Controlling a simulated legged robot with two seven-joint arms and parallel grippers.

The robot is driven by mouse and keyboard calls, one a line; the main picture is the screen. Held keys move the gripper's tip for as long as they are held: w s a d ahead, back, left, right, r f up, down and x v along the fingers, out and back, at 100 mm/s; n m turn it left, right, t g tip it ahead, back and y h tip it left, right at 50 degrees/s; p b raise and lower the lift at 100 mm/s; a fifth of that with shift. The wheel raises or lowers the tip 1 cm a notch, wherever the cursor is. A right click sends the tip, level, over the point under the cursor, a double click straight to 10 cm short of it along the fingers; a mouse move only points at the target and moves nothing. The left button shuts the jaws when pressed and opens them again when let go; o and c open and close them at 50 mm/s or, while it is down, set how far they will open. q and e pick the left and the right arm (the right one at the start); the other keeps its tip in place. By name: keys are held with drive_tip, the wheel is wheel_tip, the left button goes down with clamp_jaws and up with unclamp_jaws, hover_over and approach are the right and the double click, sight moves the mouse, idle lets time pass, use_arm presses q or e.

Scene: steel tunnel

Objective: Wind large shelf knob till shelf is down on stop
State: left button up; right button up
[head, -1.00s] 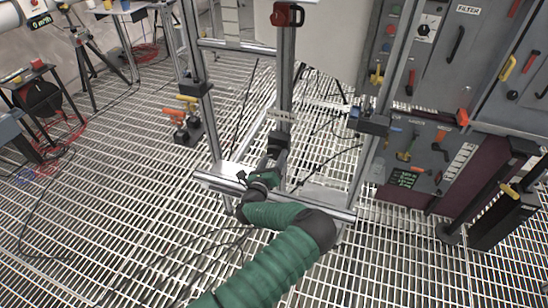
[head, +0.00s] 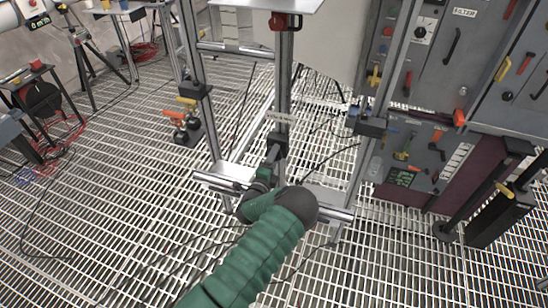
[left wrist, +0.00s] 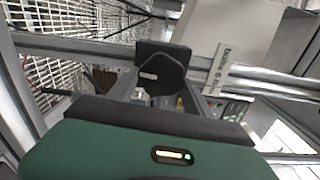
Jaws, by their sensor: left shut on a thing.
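A dark, faceted knob (left wrist: 162,70) sits in the middle of the left wrist view, between the grey fingers of my left gripper (left wrist: 160,88). In the head view the gripper (head: 271,163) is low on the middle post, just below a black block (head: 278,143), and is shut on the knob. My green arm and dark wrist hide much of the knob there. A pale plate, which looks like the shelf (head: 250,4), shows at the top edge, with a red part (head: 285,21) under it on the post. I cannot tell which part is the stop. My right gripper is out of view.
Metal posts flank the knob, with a low crossbar (head: 335,213) by my wrist and black clamps on the left (head: 194,91) and right (head: 366,126) posts. Grey panels (head: 440,65) with levers stand at right. Cables lie on the grating; open floor is at lower left.

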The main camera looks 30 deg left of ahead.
use_arm(q)
drive_tip(key=n, duration=1.9)
drive_tip(key=a+n, duration=0.1)
drive_tip(key=n, duration=0.8)
drive_tip(key=shift+s+f+p, duration=0.15)
drive_tip(key=shift+s+p, duration=0.1)
drive_tip(key=shift+p, duration=0.15)
drive_tip(key=shift+n, duration=0.4)
drive_tip(key=o, duration=1.4)
drive_tip(key=shift+w, duration=0.1)
drive_tip(key=shift+a+r, duration=0.1)
drive_tip(key=shift+r, duration=0.1)
